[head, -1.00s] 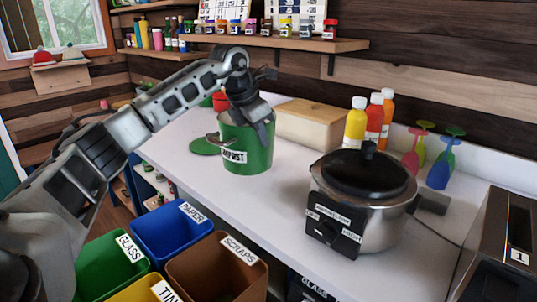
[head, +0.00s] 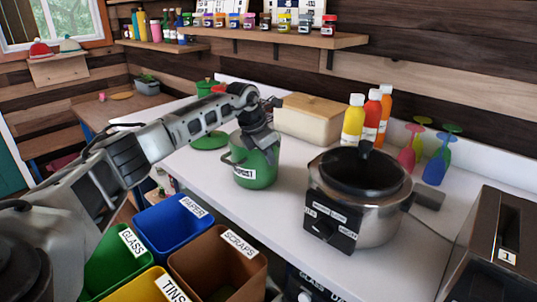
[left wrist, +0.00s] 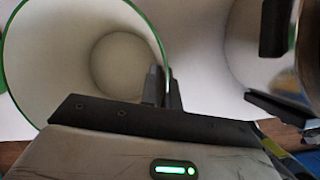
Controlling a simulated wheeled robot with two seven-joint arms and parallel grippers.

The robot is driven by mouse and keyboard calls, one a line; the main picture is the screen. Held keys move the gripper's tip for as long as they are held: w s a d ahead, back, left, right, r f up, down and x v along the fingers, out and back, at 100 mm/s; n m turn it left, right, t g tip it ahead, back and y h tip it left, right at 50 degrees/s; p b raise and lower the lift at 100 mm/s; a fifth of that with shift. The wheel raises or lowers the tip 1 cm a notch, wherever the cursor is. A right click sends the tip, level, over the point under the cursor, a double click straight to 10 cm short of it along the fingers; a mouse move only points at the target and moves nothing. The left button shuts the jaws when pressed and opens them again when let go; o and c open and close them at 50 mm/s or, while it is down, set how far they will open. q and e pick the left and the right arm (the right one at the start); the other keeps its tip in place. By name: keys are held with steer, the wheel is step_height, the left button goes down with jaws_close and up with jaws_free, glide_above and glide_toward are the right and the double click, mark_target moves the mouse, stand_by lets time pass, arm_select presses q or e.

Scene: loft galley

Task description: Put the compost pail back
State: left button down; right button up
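The green compost pail (head: 262,172) is over the white counter near its front edge, its label partly readable. I cannot tell whether its base touches the counter. My left gripper (head: 258,140) reaches down onto its rim. In the left wrist view, the fingers (left wrist: 165,90) are close together with the pail wall between them, and the pail's pale inside (left wrist: 110,65) looks empty. My right gripper is not in view.
A slow cooker (head: 385,220) stands right of the pail, with a bread box (head: 305,122) and bottles (head: 353,120) behind. Below the counter front are blue paper (head: 170,228), green glass (head: 105,265) and brown scraps (head: 190,268) bins.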

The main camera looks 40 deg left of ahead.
arm_select(q)
steer(key=c, duration=1.6)
jaws_free()
steer(key=shift+f, duration=0.1)
steer(key=shift+c, duration=0.2)
steer(key=shift+f+b, duration=0.1)
steer(key=shift+b, duration=0.2)
steer(key=shift+r, duration=0.25)
steer(key=b+v, duration=0.2)
steer(key=v, duration=1.3)
steer(key=shift+w+r, duration=0.15)
steer(key=shift+r, duration=0.3)
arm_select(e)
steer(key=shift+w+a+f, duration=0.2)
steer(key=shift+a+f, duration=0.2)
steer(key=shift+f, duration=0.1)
arm_select(q)
steer(key=shift+d+f, duration=0.1)
steer(key=shift+d, duration=0.05)
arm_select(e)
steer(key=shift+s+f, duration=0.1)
